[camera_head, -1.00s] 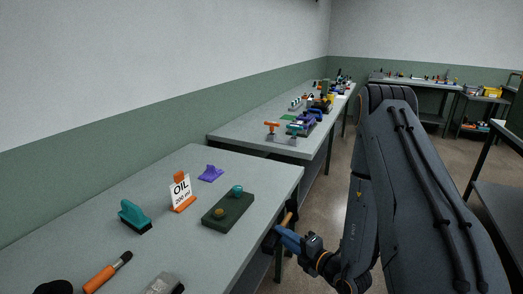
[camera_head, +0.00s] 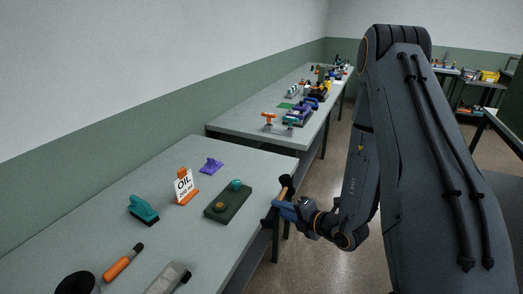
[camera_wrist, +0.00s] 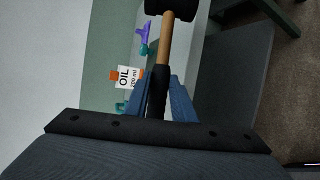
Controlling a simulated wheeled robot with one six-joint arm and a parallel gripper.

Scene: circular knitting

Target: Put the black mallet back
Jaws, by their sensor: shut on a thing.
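The black mallet has a black head (camera_wrist: 172,8), a wooden handle (camera_wrist: 164,50) and a black grip. In the wrist view it stretches away from my gripper (camera_wrist: 165,98), whose blue fingers are shut on the grip. In the head view, the mallet (camera_head: 287,184) stands up from my gripper (camera_head: 282,208), beside the right edge of the near bench (camera_head: 190,240). Part of the mallet is hidden by the fingers.
On the near bench are a dark green block with knobs (camera_head: 225,207), an OIL sign (camera_head: 184,187), a teal brush (camera_head: 143,210), a purple piece (camera_head: 211,165) and an orange-handled tool (camera_head: 123,263). A farther bench (camera_head: 250,132) carries several tools and fixtures.

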